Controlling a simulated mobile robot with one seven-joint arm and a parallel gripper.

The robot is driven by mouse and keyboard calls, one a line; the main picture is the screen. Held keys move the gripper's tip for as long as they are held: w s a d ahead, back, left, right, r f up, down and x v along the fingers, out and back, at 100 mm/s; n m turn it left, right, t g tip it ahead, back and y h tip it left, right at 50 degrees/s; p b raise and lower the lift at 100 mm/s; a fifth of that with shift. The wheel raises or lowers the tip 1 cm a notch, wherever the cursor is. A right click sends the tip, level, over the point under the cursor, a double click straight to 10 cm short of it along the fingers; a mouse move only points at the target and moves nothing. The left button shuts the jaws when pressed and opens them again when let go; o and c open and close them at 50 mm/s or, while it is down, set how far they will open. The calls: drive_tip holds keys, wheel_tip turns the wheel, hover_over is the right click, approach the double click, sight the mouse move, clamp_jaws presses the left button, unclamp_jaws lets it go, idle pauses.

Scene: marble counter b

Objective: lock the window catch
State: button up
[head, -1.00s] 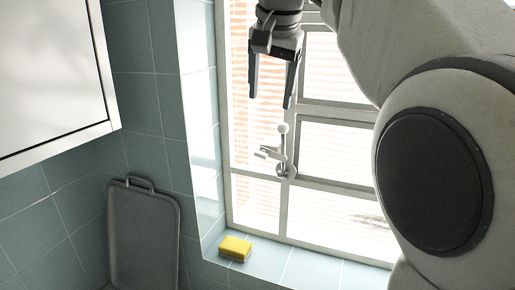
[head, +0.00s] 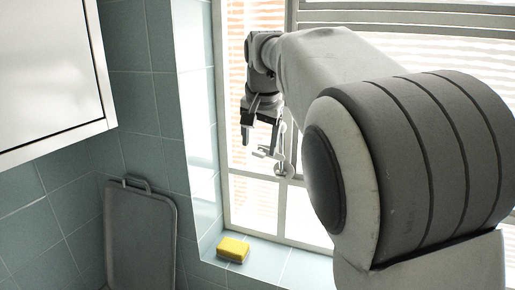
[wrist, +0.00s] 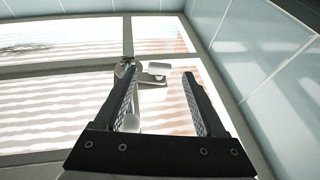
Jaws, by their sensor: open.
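The window catch (head: 276,154) is a small pale metal fitting on the window frame, partly hidden behind my gripper in the head view. In the wrist view the catch (wrist: 150,79) shows a flat arm with a pale block end lying between the fingertips, and a round knob (wrist: 131,122) deeper between the fingers, close to the left one. Its round base sits by the left fingertip. My gripper (head: 258,147) is open around part of the catch; its fingers also show in the wrist view (wrist: 158,77). I cannot tell whether a finger touches it.
The window frame (head: 231,188) has crossing bars and bright panes. A tiled wall stands close on the left. A yellow sponge (head: 233,248) lies on the sill below. A grey tray (head: 140,236) leans at the lower left, under a white cabinet (head: 45,65).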

drive_tip(key=shift+x, duration=1.1)
clamp_jaws()
